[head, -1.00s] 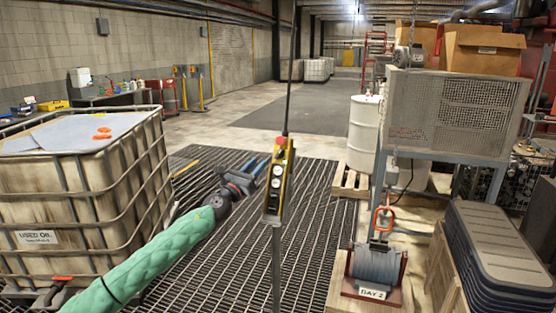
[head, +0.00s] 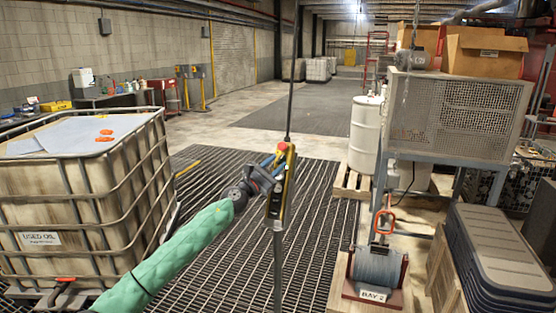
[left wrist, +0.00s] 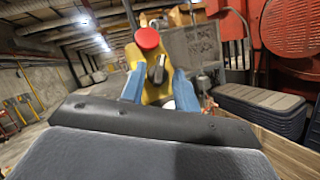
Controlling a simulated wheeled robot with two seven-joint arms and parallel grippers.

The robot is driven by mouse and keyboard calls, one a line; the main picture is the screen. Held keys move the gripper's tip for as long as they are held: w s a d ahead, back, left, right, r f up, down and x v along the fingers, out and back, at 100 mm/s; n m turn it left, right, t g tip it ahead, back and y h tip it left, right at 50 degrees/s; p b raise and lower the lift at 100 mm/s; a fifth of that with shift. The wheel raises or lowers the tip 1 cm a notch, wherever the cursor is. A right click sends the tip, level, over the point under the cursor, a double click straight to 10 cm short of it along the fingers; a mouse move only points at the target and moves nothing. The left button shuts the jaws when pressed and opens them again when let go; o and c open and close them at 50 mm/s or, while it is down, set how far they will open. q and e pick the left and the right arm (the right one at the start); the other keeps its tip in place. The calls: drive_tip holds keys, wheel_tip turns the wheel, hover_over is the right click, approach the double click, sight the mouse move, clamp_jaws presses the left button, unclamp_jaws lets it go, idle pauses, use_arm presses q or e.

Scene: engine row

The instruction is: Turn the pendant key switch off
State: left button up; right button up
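The pendant (head: 277,210) is a narrow yellow and black control box hanging upright on a dark cable, with a red button (head: 282,147) on top. In the left wrist view, the red button (left wrist: 147,38) and yellow body (left wrist: 135,56) show, with a small grey key switch (left wrist: 157,72) below the button. My left gripper (head: 272,160) is at the upper left side of the pendant. Its two blue fingers (left wrist: 158,82) stand apart on either side of the key switch, with yellow showing between. Contact cannot be told. My right gripper is not in view.
A caged used-oil tank (head: 85,190) stands at the left. A white drum (head: 365,132), a mesh-sided unit (head: 460,115), a reel (head: 378,268) and stacked dark lids (head: 495,250) stand at the right. The grating floor (head: 325,225) around the pendant is clear.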

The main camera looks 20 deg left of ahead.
use_arm(q)
drive_tip(key=shift+x, duration=0.8)
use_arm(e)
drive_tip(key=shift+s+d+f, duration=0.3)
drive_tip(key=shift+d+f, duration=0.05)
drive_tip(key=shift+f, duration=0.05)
use_arm(q)
drive_tip(key=c, duration=0.6)
drive_tip(key=shift+c, duration=0.2)
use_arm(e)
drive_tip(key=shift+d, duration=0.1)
